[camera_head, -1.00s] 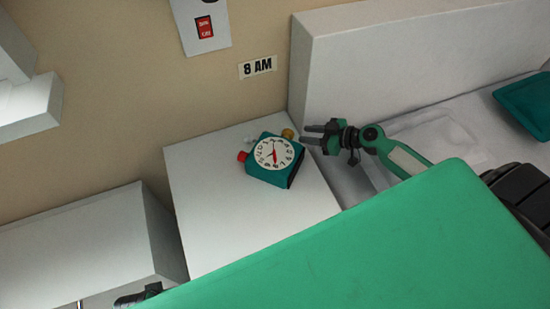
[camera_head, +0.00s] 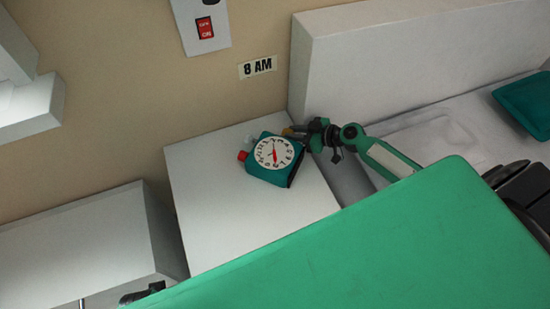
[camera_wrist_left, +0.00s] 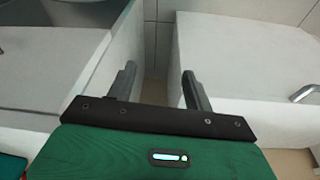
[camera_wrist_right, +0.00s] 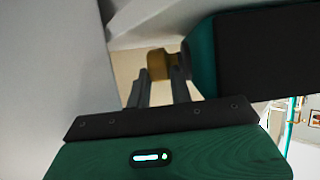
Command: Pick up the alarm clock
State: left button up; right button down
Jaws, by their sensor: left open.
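The teal alarm clock (camera_head: 273,157) has a white face with red hands, a red knob on the left and a gold knob at its upper right. It sits on the white cabinet (camera_head: 205,215). My right gripper (camera_head: 300,133) is at the clock's upper right. In the right wrist view its fingers (camera_wrist_right: 160,85) are close together, with the gold knob (camera_wrist_right: 158,66) at their tips; whether they grip it is unclear. The clock's dark back and teal side fill the upper right there. My left gripper (camera_wrist_left: 160,85) is open and empty, away from the clock.
A tall white panel (camera_head: 390,55) stands just right of the clock. A green surface (camera_head: 370,240) fills the foreground. An "8 AM" label (camera_head: 258,67) and a red switch (camera_head: 205,27) are on the wall. Another white cabinet (camera_head: 85,245) stands at left.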

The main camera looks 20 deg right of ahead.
pick_arm(q)
jog(key=shift+s, duration=0.1)
pick_arm(e)
jog(key=shift+r, duration=0.1)
jog(key=shift+s+r, duration=0.2)
jog(key=shift+r, duration=0.2)
notch_tip(320, 180, up, 6)
pick_arm(q)
notch_tip(320, 180, up, 5)
jog(key=shift+f+b, duration=0.15)
jog(key=shift+b, duration=0.95)
pick_arm(e)
jog(key=s+a, duration=0.1)
jog(key=s, duration=1.8)
jog(key=shift+s, duration=0.25)
jog(key=shift+a+r, duration=0.1)
jog(key=shift+a, duration=0.05)
